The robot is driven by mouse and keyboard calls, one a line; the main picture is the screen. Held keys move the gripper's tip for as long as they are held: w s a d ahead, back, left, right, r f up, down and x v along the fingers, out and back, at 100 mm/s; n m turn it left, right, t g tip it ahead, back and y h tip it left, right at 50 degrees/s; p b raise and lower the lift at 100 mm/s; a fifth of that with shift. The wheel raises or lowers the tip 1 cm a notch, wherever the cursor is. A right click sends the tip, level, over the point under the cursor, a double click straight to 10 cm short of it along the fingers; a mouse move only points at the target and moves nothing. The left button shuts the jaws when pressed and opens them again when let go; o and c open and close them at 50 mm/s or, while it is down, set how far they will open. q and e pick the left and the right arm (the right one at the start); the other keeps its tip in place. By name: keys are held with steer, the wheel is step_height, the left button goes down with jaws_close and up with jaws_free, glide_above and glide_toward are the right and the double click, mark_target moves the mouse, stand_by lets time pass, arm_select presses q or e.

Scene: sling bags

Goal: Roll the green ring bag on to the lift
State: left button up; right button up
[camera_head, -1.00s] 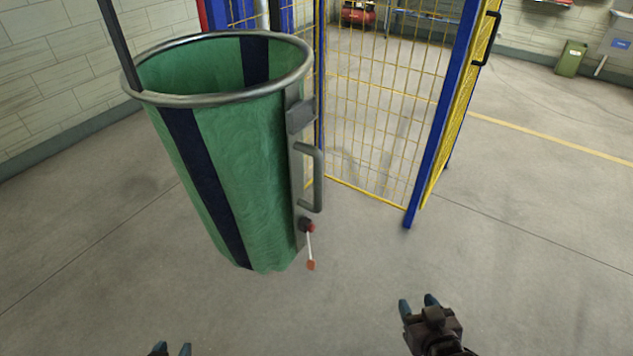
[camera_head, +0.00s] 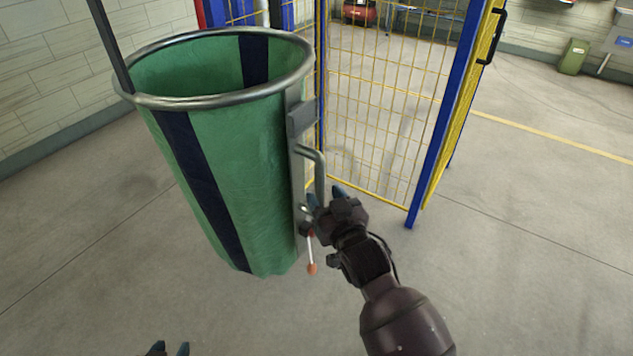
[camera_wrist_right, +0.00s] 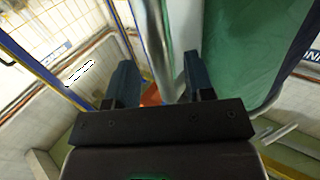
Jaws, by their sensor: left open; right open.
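The green ring bag (camera_head: 240,160), with dark blue stripes and a metal ring at its open top, stands upright on the left. Its grey side handle (camera_head: 317,160) faces right, and a small red-tipped lever (camera_head: 311,266) hangs below it. My right gripper (camera_head: 325,198) is open at the lower part of the handle. In the right wrist view the handle (camera_wrist_right: 154,45) shows between the open fingertips (camera_wrist_right: 160,80); contact cannot be told. My left gripper (camera_head: 169,349) is open and empty at the bottom edge, apart from the bag. No lift can be made out for certain.
A blue-framed yellow mesh cage (camera_head: 375,100) stands just behind and right of the bag, with a mesh panel (camera_head: 458,110) angled outward. A block wall (camera_head: 40,80) runs at the left. A green bin (camera_head: 573,57) stands far right. The floor in front and right is clear.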

steer(key=shift+x, duration=2.55)
jaws_close()
